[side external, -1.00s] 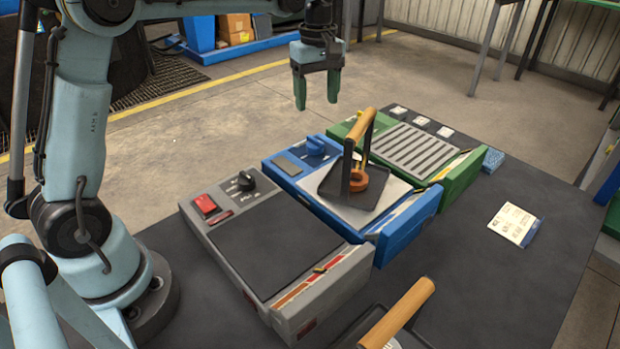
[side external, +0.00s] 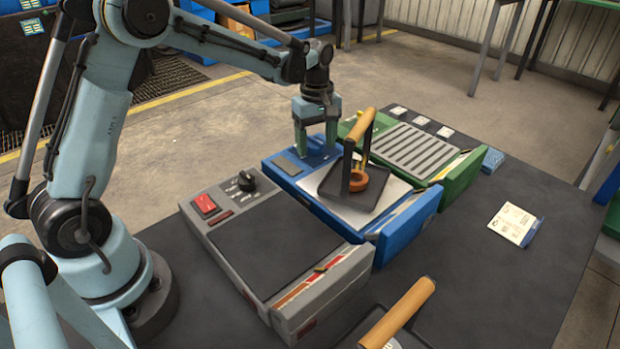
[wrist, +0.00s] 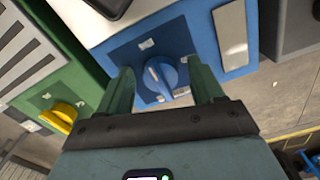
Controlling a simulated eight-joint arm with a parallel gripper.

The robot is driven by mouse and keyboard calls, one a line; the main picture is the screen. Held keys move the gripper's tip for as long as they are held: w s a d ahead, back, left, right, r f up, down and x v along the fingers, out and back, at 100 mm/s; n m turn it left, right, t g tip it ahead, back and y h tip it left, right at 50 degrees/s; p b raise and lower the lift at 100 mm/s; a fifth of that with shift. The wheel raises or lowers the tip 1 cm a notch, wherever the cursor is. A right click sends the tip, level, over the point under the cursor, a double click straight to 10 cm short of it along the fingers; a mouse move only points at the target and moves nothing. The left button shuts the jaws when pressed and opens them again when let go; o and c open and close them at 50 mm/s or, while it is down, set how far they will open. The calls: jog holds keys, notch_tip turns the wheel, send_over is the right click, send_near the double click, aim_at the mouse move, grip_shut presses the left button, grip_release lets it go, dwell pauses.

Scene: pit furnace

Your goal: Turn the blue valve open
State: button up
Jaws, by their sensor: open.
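The blue valve is a round knob with a raised grip and a white mark; it shows in the wrist view (wrist: 161,77) on the panel of the blue unit (side external: 405,232). My gripper (side external: 316,145) points down over that panel in the side view. In the wrist view my gripper (wrist: 163,85) is open, with one green finger on each side of the valve. I cannot tell whether either finger touches it.
A dark tray with a wooden handle (side external: 357,138) stands on the blue unit, close to my gripper. A grey unit (side external: 225,240) with a black knob (side external: 246,181) and a green unit (side external: 462,180) flank it. A yellow knob (wrist: 65,112) shows in the wrist view.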

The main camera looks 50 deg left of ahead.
jog(key=c, duration=1.1)
jog(key=shift+o, duration=0.2)
jog(key=shift+m, duration=0.4)
jog(key=m, duration=0.3)
jog(key=shift+s+m, duration=0.1)
jog(key=shift+m, duration=0.3)
jog(key=m, duration=0.4)
jog(key=shift+a, duration=0.15)
jog(key=m, duration=0.5)
jog(key=shift+s+a, duration=0.1)
jog(key=m, duration=0.4)
jog(key=shift+m, duration=0.3)
